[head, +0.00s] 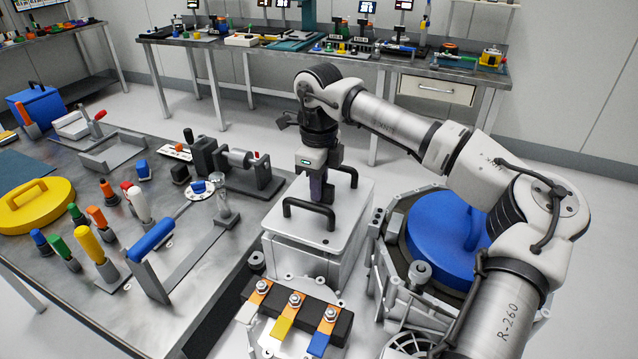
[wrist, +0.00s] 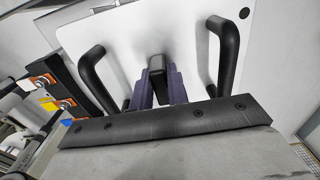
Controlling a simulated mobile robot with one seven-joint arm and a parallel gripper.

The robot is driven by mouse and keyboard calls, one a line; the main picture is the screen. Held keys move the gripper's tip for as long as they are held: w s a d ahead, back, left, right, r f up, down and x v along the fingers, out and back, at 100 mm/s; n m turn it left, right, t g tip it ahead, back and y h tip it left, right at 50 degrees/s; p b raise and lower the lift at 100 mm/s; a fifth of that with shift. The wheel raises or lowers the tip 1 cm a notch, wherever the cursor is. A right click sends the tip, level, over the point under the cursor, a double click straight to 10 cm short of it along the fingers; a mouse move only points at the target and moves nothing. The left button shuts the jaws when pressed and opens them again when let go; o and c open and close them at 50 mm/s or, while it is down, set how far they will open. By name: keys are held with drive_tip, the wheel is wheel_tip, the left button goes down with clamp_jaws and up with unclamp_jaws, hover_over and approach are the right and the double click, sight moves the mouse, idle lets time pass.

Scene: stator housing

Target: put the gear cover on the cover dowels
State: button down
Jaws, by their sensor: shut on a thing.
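The gear cover appears to be the light grey plate (head: 342,222) with two black bar handles, at the middle of the head view. In the wrist view the plate (wrist: 190,45) fills the upper middle, with a handle on either side. My gripper (head: 318,199) points down onto the plate between the handles. In the wrist view the purple fingers of my gripper (wrist: 160,85) are shut on the black grip at the plate's centre. The plate lies level over a pale box-like housing (head: 310,262). I cannot tell whether they touch. The cover dowels are not visible.
A blue round cover (head: 440,235) sits on the large stator housing at right, close to my arm. A black block with three coloured tabs (head: 296,308) stands in front. The left workbench (head: 215,255) holds several tools and a yellow round cover (head: 36,207).

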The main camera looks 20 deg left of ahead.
drive_tip(key=shift+f+b, duration=0.85)
drive_tip(key=shift+f, duration=0.25)
idle(0.5)
drive_tip(key=c, duration=1)
unclamp_jaws()
drive_tip(key=shift+c, duration=0.2)
drive_tip(key=shift+r, duration=0.2)
drive_tip(key=shift+r+p, duration=1.45)
drive_tip(key=shift+r, duration=0.65)
wheel_tip(320, 180, up, 14)
drive_tip(key=b, duration=0.2)
drive_tip(key=shift+f, duration=0.1)
